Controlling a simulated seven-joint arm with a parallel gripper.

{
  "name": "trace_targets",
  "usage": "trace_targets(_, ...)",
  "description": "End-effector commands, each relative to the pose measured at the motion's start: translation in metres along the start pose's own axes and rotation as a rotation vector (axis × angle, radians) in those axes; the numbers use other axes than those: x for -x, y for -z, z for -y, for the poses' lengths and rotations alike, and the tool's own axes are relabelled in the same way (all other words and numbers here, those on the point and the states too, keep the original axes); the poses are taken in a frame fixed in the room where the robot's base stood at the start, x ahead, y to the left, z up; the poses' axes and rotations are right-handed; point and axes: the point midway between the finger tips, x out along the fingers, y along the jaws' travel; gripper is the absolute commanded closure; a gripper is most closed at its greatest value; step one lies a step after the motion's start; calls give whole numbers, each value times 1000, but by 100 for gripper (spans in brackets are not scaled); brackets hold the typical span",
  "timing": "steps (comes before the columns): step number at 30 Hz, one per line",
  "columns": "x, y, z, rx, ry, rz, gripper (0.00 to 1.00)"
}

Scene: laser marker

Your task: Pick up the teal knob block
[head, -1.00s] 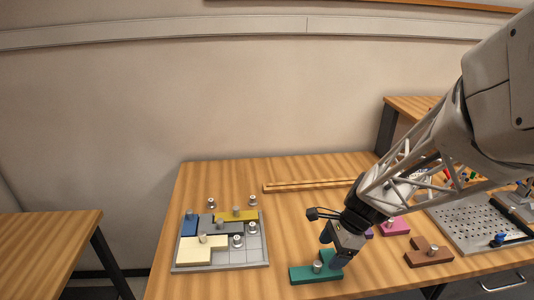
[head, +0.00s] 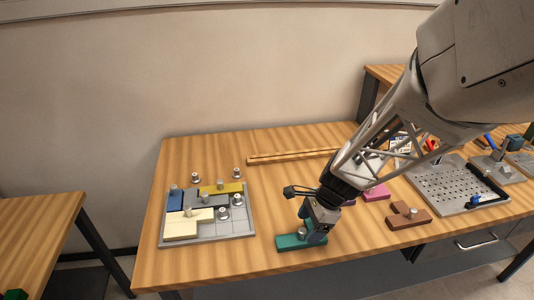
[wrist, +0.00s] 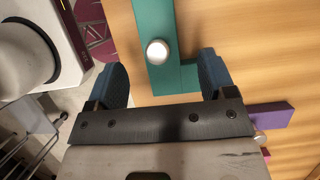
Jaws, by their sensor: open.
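The teal knob block (head: 288,243) lies on the wooden table near its front edge, with a silver knob (wrist: 157,52) on top. My gripper (head: 309,228) is over the block's right part and hides some of it in the head view. In the wrist view my gripper (wrist: 163,80) is open, with one blue-grey finger on each side of the teal block (wrist: 178,80). The knob stands slightly ahead of the fingertips. Nothing is held. I cannot tell whether the fingers touch the block.
A grey tray (head: 240,226) with blue, grey, yellow and cream knob blocks stands to the left. A brown block (head: 408,217) and a pink block (head: 376,192) lie to the right, with a purple block (wrist: 262,118) near my gripper. A perforated plate (head: 440,187) is farther right.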

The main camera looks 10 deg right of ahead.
Motion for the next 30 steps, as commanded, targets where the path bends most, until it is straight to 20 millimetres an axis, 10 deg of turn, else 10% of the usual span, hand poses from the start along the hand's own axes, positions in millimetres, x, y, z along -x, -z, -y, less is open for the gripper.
trace_targets(12, -42, -2, -1, 0, -1, 0, 23)
trace_targets(30, -46, -2, -1, 0, -1, 0, 23)
